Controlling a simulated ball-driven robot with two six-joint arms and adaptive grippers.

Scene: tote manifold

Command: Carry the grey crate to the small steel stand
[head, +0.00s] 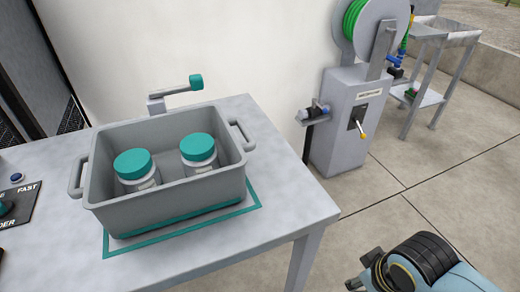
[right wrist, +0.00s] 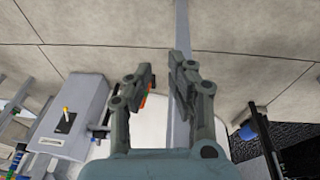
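The grey crate (head: 170,205) stands upright on a light grey table, inside a teal outlined rectangle. It has a handle at each end and holds two white jars with teal lids, a left jar (head: 135,168) and a right jar (head: 199,151). A small steel stand (head: 429,97) with a lower shelf is at the far upper right of the head view. My right gripper (right wrist: 162,66) is open and empty in the right wrist view, over concrete floor. My right arm shows at the lower right of the head view, apart from the crate. My left gripper is out of view.
A grey pedestal (head: 342,140) with a green hose reel (head: 355,20) and yellow-tipped lever stands between table and stand. A teal-knobbed crank (head: 195,82) is behind the crate. A control panel (head: 18,205) lies at left. Concrete floor (head: 400,215) right of the table is clear.

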